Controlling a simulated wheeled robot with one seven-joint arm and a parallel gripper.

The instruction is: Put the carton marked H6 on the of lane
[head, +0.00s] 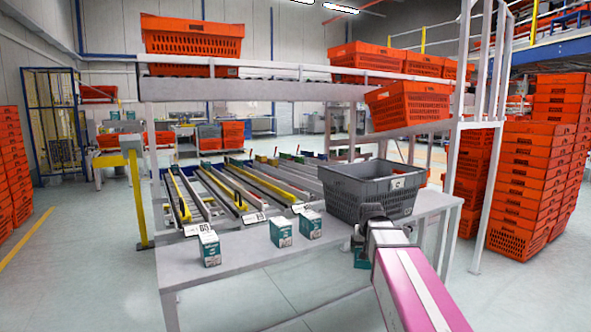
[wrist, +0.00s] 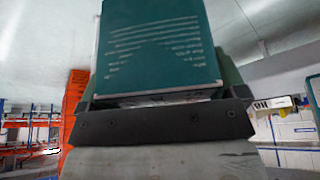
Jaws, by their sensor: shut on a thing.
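My gripper (head: 361,236) is at the front right of the table, in front of the grey tote. It is shut on a teal and white carton (wrist: 155,45), whose teal face with pale print fills the top middle of the wrist view. Only a small teal part of this carton (head: 361,258) shows in the head view; its mark is not readable. Three similar cartons stand upright on the table: one at the left (head: 209,248), one in the middle (head: 281,231) and one right of it (head: 310,224). The sloping lanes (head: 235,190) lie behind them, with small white signs (head: 254,218) at their near ends.
A grey tote (head: 372,190) stands on the right of the table (head: 250,265). A metal rack with orange totes (head: 192,36) rises behind the lanes. Tall orange tote stacks (head: 540,160) stand at the right. The table's front strip is clear.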

